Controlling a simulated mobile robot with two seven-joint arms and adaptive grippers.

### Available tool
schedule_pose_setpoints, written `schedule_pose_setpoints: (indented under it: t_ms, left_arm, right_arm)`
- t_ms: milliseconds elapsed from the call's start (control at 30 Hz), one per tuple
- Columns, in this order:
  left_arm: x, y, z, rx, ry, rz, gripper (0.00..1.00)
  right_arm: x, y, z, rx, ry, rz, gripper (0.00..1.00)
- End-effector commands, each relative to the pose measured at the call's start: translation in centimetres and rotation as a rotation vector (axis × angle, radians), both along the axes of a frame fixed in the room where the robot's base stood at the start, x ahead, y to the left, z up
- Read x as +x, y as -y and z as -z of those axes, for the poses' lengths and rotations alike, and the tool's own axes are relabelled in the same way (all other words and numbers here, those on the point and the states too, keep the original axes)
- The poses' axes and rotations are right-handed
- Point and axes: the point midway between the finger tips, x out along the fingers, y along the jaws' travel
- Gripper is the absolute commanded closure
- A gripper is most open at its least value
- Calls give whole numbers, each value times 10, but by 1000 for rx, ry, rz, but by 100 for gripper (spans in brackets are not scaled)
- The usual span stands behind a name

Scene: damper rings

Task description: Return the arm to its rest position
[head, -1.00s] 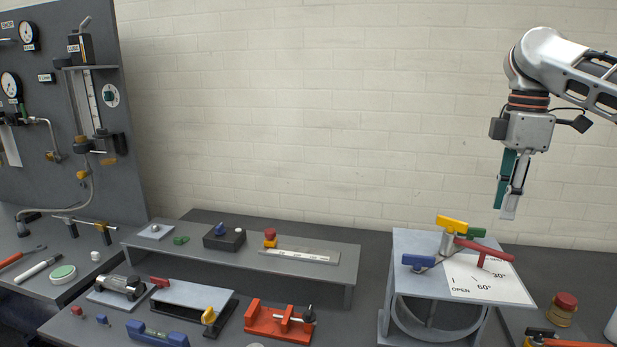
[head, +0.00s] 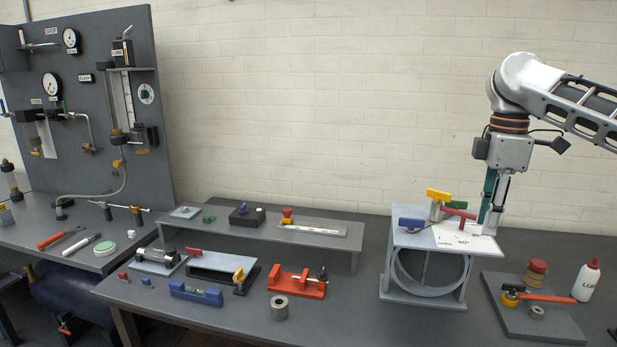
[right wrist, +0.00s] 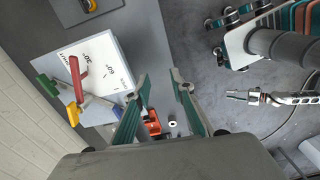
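My right gripper (head: 494,208) comes in from the right in the head view, fingers pointing down. In the picture its tips overlap the right part of the damper stand's pale top. In the right wrist view its fingers (right wrist: 160,92) are spread apart with nothing between them. The damper stand (head: 425,296) holds a round grey ring. On top are a yellow handle (head: 438,195), a red lever (head: 459,213), a blue handle (head: 411,224) and a partly hidden green one. My left gripper (right wrist: 242,96) shows small in the right wrist view; its opening is unclear.
A low grey shelf (head: 300,250) with small parts stands mid-table. An orange clamp (head: 297,284) and a grey ring (head: 279,308) lie before it. A board (head: 545,326) at right holds a jar; a white bottle (head: 587,281) stands beside it. A gauge panel (head: 95,160) is at left.

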Motion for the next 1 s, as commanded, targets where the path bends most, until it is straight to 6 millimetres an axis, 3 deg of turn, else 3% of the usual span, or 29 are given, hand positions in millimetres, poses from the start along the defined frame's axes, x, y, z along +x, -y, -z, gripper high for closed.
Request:
schedule_pose_setpoints:
  t_ms: [33,267,467,700,800,1000]
  left_arm:
    - [-3,0,2,0,-5,0,75]
    - [4,1,-2,-3,7,-2,75]
    - [7,3,-4,-8,12,-5,75]
    - [7,3,-4,-7,11,-5,75]
    - [5,3,-3,-7,8,-5,75]
    - [3,2,-1,-5,4,-3,75]
  right_arm:
    - [3,-9,18,3,-10,-2,76]
    - [16,-57,98,36,-10,-5,76]
    - [16,-121,194,116,8,-5,76]
    - [0,-200,295,270,54,28,76]
    - [-11,-230,330,344,78,56,76]
    - [-33,-275,381,484,132,135,76]
